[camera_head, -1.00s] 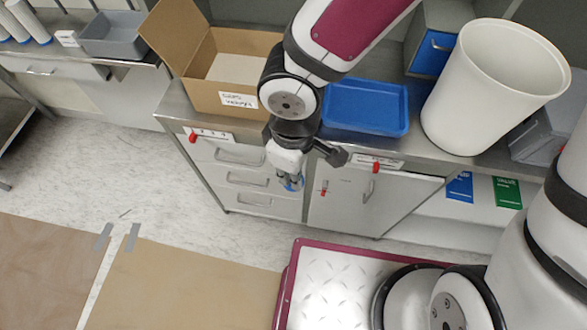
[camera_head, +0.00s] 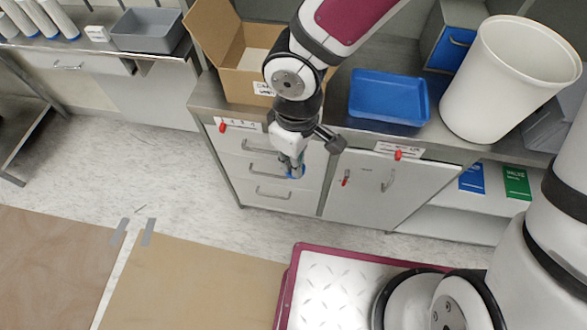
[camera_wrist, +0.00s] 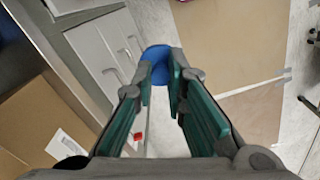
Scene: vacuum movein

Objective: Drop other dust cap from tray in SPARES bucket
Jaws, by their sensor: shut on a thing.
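My gripper (camera_head: 289,165) is shut on a blue dust cap (camera_wrist: 157,62), which sits between the fingertips in the wrist view. In the head view the cap (camera_head: 296,172) shows as a small blue patch at the fingertips, in front of the cabinet drawers and beyond the counter's front edge. The blue tray (camera_head: 390,97) lies on the counter to the right of my gripper and looks empty. No SPARES lettering is readable in either view. A tall white bin (camera_head: 510,80) stands on the counter at the right, and a grey open bin (camera_head: 148,30) sits on the left bench.
An open cardboard box (camera_head: 235,65) stands on the counter behind my arm. The floor at the left is clear, with brown sheets (camera_head: 190,285) taped down.

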